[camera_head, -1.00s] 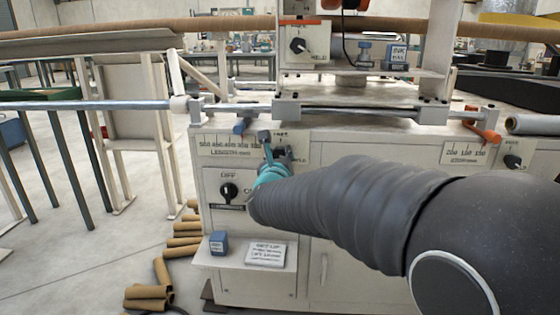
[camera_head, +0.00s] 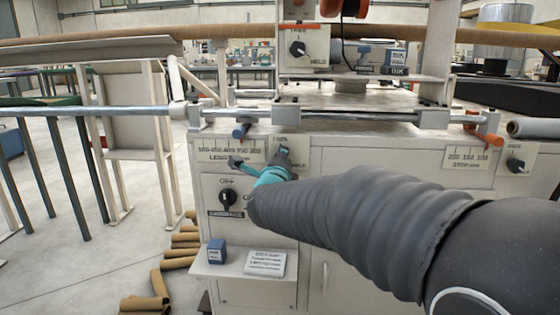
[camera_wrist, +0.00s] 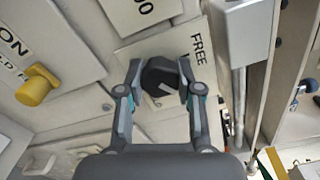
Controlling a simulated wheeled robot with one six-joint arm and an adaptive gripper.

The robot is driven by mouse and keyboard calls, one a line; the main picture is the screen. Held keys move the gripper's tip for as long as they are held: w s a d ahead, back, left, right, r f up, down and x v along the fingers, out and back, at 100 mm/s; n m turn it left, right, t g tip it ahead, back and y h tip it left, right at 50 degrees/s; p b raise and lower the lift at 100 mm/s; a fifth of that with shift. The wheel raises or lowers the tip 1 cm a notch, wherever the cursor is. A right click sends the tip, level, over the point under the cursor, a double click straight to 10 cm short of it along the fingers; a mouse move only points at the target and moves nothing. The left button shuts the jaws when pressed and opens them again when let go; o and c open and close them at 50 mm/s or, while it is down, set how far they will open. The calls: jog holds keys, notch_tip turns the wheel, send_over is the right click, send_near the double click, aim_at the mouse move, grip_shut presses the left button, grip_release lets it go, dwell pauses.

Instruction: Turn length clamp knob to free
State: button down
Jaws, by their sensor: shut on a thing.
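The length clamp knob (camera_wrist: 161,80) is dark and round with a white pointer mark, seen in the wrist view. My gripper (camera_wrist: 160,72) is shut on it, one finger on each side. The word FREE (camera_wrist: 198,45) is printed on the pale plate to the upper right of the knob; the pointer mark does not aim at it and slants toward the lower right. In the head view my gripper (camera_head: 264,160) is at the cabinet front, below the FREE label (camera_head: 280,138); the teal fingers and wrist hide much of the knob there.
A black OFF switch (camera_head: 228,198) is just left of my wrist. Below it, a small shelf (camera_head: 234,263) holds a blue box (camera_head: 217,251) and a white card (camera_head: 265,263). A long metal rod (camera_head: 90,111) runs above the panel. Cardboard tubes (camera_head: 180,252) lie on the floor.

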jog(key=n+p, duration=0.1)
jog(key=n, duration=0.4)
jog(key=shift+r+n+p, duration=0.15)
jog(key=shift+n+p, duration=0.15)
jog(key=n+p, duration=0.2)
jog(key=n, duration=0.3)
jog(key=shift+n, duration=0.4)
jog(key=c, duration=0.7)
grip_release()
jog(key=shift+c, duration=0.2)
jog(key=s, duration=1.2)
jog(key=shift+a, duration=0.25)
jog(key=shift+f, duration=0.2)
